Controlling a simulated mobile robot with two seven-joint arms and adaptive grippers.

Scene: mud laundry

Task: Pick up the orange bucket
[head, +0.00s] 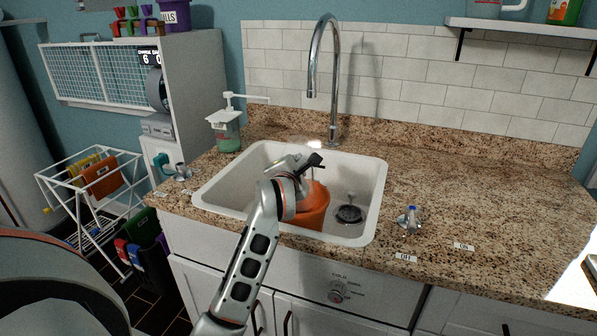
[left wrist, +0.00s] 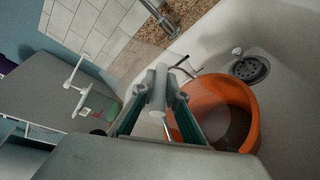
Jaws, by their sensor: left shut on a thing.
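The orange bucket (head: 313,209) is in the white sink (head: 376,185), partly hidden behind my left arm in the head view. In the left wrist view the bucket (left wrist: 246,98) appears tilted, with its open mouth and empty-looking inside in sight. My left gripper (head: 306,166) is over the bucket's rim. In the left wrist view the fingers (left wrist: 158,95) are shut on the pale grip of the bucket's thin wire handle. I cannot tell whether the bucket's base touches the sink floor. My right gripper is in neither view.
A tall curved faucet (head: 334,85) rises behind the sink. A soap dispenser (head: 227,130) stands at the sink's back left. Tap knobs (head: 409,220) sit on the speckled counter (head: 470,190), which is mostly clear on the right. A drain (left wrist: 250,69) lies beside the bucket.

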